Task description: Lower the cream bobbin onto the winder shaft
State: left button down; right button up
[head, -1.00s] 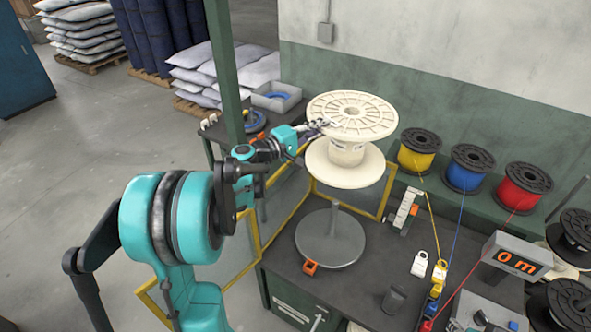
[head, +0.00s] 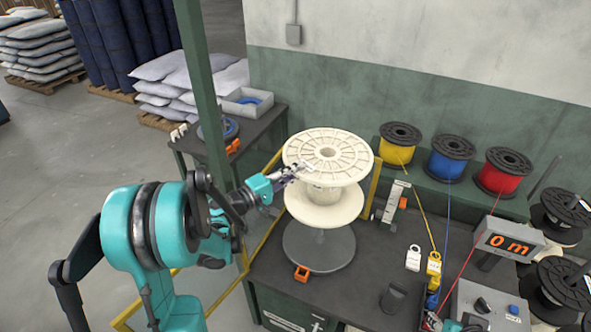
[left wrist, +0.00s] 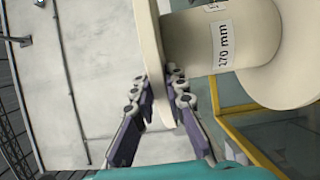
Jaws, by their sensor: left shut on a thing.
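The cream bobbin (head: 322,211) is upright in the head view, its axis roughly vertical, above the winder's round grey plate (head: 317,258). A short length of the grey winder shaft (head: 319,236) shows between the lower flange and the plate; whether its top is inside the bobbin's bore is hidden. My left gripper (head: 300,171) is shut on the left edge of the upper flange.
Yellow (head: 398,150), blue (head: 450,162) and red (head: 503,176) spools stand on a ledge behind the bench (head: 350,300). A counter reading "0 m" (head: 508,243) stands at the right. A green post (head: 203,90) and a yellow-framed guard (head: 262,245) are at the left.

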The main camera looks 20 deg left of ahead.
pick_arm(q)
notch_tip(320, 180, down, 24)
jog(key=b, duration=2.1)
jog(key=shift+r, duration=0.25)
jog(key=shift+s+f+b, duration=0.1)
jog(key=shift+f+b, duration=0.2)
jog(key=shift+f, duration=0.1)
jog(key=c, duration=1.5)
grip_release()
jog(key=shift+o, duration=0.2)
jog(key=shift+s, duration=0.1)
